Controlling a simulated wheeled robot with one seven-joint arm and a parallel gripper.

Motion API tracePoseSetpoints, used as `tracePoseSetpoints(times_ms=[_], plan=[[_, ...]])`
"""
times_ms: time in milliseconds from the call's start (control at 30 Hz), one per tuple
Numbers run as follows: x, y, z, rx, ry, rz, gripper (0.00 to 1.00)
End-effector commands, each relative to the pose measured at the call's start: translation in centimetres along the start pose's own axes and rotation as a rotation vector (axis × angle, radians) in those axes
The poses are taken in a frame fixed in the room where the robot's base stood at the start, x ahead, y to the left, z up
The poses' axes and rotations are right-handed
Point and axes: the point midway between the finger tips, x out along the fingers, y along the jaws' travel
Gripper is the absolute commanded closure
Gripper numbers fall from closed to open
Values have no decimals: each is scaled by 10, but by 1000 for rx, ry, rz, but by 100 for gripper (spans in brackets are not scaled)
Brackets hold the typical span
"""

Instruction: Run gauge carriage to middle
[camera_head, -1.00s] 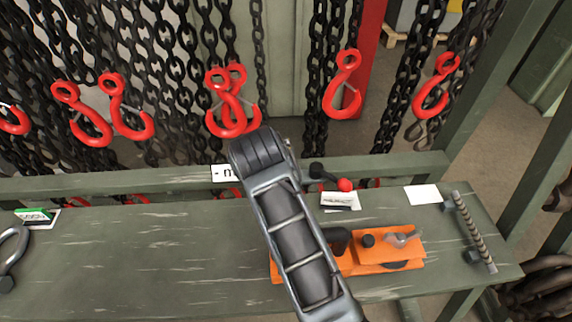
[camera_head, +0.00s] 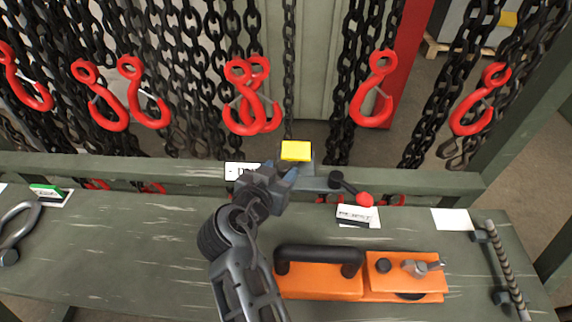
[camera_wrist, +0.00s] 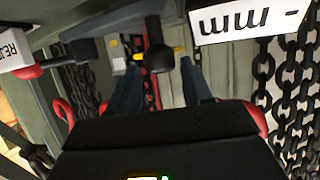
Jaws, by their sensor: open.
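A block with a yellow top (camera_head: 296,151), which looks like the gauge carriage, sits at the bench's back rail behind my gripper (camera_head: 288,176). The fingers overlap its lower grey part in the head view, so contact cannot be told. In the wrist view my gripper (camera_wrist: 158,78) is open, with a black round knob (camera_wrist: 158,58) between or just beyond the fingertips. A white "- mm" label (camera_wrist: 248,18) is beside the fingers; it also shows in the head view (camera_head: 242,170), left of the yellow block.
A dark lever with a red knob (camera_head: 364,199) sticks out just right. An orange tool with a black handle (camera_head: 320,285) lies on the bench (camera_head: 130,255). Red hooks (camera_head: 375,90) on chains hang behind. A ridged rod (camera_head: 505,265) is at the right end.

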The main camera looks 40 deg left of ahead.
Motion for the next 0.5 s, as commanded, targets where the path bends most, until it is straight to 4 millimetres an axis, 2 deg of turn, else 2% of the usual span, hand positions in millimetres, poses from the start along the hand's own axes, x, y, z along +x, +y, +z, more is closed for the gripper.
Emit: tracePoseSetpoints(times_ms=[100,200,500], plan=[[18,0,-1,0,-1,2,51],[28,0,0,0,-2,1,51],[36,0,0,0,-1,0,51]])
